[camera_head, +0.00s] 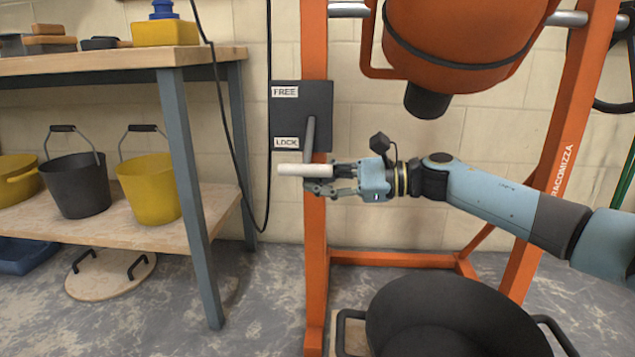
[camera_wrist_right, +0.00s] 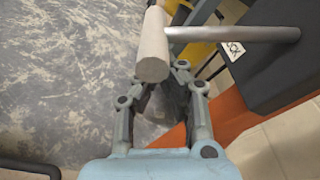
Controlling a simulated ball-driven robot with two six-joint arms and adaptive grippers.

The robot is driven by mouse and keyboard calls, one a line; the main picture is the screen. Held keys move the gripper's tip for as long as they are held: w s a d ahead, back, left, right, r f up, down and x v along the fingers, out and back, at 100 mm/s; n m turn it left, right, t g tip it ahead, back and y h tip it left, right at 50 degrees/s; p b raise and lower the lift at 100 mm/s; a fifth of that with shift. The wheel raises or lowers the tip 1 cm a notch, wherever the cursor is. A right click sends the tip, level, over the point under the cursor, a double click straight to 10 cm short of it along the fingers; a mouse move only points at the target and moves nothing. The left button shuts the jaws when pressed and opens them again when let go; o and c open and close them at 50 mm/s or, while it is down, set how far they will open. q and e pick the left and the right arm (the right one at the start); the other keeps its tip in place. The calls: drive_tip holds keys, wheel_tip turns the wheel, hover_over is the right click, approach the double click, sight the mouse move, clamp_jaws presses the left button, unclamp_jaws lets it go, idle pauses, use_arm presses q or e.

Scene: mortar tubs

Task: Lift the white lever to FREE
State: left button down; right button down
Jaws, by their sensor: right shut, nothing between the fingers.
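The white lever handle (camera_head: 303,170) is a pale round bar on a grey rod (camera_head: 309,135) that hangs down from a dark plate (camera_head: 318,102). The lever points down beside the LOCK label (camera_head: 286,142); the FREE label (camera_head: 285,91) is higher on the plate. My right gripper (camera_head: 322,180) is shut and empty, with its fingers close beside and below the handle. In the right wrist view the handle (camera_wrist_right: 153,47) lies just beyond the fingers (camera_wrist_right: 152,95) and partly hides their tips. I cannot tell whether they touch. My left gripper is out of view.
An orange frame (camera_head: 314,240) carries the plate and an orange drum (camera_head: 460,32) above my right arm. A black tub (camera_head: 445,325) stands below. A wooden bench (camera_head: 110,62) with buckets is at left. A black cable hangs left of the plate.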

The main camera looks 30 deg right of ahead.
sight(316, 173)
drive_tip(key=shift+s+a+r, duration=0.1)
drive_tip(key=shift+s+r, duration=0.15)
drive_tip(key=shift+r, duration=0.1)
